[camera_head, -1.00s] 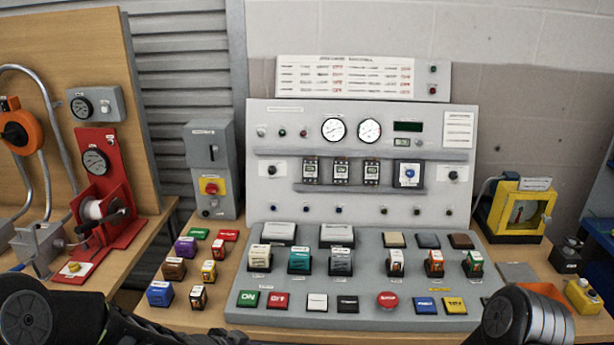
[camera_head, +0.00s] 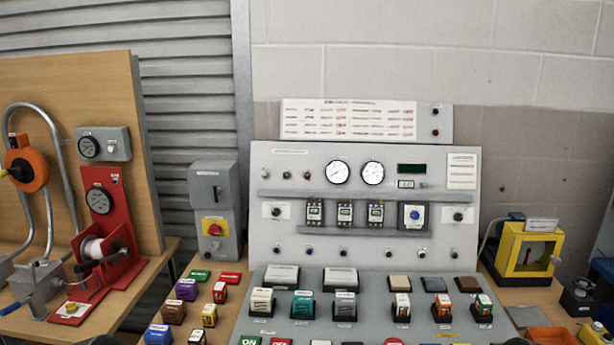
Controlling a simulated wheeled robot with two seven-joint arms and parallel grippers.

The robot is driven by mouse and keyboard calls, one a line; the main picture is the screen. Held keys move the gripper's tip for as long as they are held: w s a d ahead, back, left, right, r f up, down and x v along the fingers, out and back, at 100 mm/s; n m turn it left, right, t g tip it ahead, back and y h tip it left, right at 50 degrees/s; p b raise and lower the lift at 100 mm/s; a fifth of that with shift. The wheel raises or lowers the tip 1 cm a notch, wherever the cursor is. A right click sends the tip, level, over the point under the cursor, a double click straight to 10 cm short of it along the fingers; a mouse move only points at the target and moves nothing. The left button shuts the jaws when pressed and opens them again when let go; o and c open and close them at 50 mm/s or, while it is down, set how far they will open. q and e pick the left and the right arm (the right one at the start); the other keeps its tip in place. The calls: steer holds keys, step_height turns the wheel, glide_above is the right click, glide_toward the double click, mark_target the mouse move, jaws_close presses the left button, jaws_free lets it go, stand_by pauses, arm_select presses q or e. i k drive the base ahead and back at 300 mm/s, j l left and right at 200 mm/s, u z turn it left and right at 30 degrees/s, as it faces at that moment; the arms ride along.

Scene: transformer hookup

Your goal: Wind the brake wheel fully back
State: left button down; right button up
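No part is plainly marked as the brake wheel. An orange round housing (camera_head: 27,170) with a dark hub hangs on the wooden board at the far left, with a yellow-tipped part at its left edge. Beside it a red stand (camera_head: 101,205) carries a dial, a white drum (camera_head: 93,248) and a dark crank-like part (camera_head: 100,262). A grey box with a blue-handled lever (camera_head: 18,305) stands at the left front. Neither of my grippers is in view, so whether they hold anything is hidden.
A grey control console (camera_head: 360,215) with gauges, switches and buttons fills the middle. Several coloured blocks (camera_head: 173,311) stand on the bench left of it. A grey box with a red-yellow rotary switch (camera_head: 215,227) stands behind them. A yellow-framed box (camera_head: 528,252) stands at right.

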mark_target(582, 286)
steer(key=z, duration=1.5)
steer(key=l+u, duration=0.1)
steer(key=u, duration=0.75)
steer(key=l+u, duration=0.2)
steer(key=u, duration=0.2)
steer(key=l+u, duration=0.2)
steer(key=l, duration=0.25)
steer(key=l+u, duration=0.25)
steer(key=l, duration=0.15)
steer(key=k+l+u, duration=0.2)
steer(key=l, duration=0.2)
steer(key=l+u, duration=0.25)
steer(key=l, duration=0.15)
steer(key=k+l+u, duration=0.2)
steer(key=l, duration=0.2)
steer(key=k+l+u, duration=0.25)
steer(key=k+l, duration=0.2)
steer(key=l, duration=0.2)
steer(key=k+l, duration=0.15)
steer(key=l, duration=0.25)
steer(key=k+l, duration=0.2)
steer(key=l, duration=0.2)
steer(key=k+l, duration=0.15)
steer(key=l, duration=0.25)
